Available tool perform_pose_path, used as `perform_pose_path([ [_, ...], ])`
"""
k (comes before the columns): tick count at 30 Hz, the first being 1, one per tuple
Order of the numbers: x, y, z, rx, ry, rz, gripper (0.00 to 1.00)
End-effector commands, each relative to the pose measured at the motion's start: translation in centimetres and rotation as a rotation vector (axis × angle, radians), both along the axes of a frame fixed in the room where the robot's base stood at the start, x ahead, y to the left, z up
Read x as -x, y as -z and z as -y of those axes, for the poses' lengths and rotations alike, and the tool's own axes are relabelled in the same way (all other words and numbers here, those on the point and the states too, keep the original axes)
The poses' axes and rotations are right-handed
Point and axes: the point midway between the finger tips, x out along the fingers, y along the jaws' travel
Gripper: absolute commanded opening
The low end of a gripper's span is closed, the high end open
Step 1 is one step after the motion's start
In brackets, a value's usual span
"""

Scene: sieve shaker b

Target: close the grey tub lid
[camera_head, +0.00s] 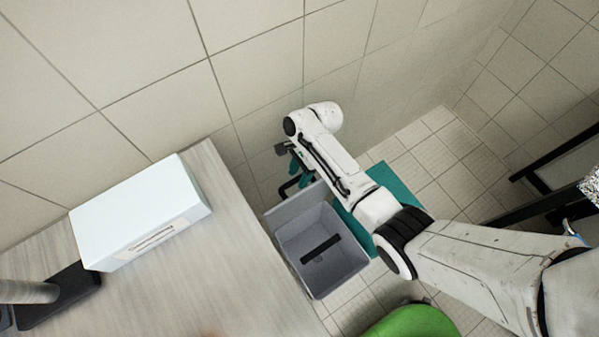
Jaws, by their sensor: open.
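The grey tub (346,262) stands below the table's right edge, open at the top, with a dark bar-shaped item lying inside. Its grey lid (291,208) stands raised along the tub's far side, towards the wall. My gripper (291,186) is just behind the raised lid, between it and the tiled wall. Its dark fingers look spread, and I see nothing between them. Whether they touch the lid I cannot tell. My arm reaches in from the right, over the space beside the tub.
A wooden table (215,285) lies left of the tub and carries a white box (140,212) and a dark stand (60,295). A teal surface (392,180) is partly under my arm. A green round object (412,322) is at the bottom. The tiled wall is close behind the gripper.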

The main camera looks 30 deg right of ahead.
Motion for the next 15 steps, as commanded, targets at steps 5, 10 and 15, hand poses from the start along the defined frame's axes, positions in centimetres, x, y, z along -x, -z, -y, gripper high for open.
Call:
perform_pose_path([
  [5,-0.01,-0.03,0.01,0.000,0.000,0.000,0.40],
  [10,0.00,-0.03,0.02,0.000,0.000,0.000,0.23],
  [15,0.00,-0.04,0.03,0.000,0.000,0.000,0.07],
])
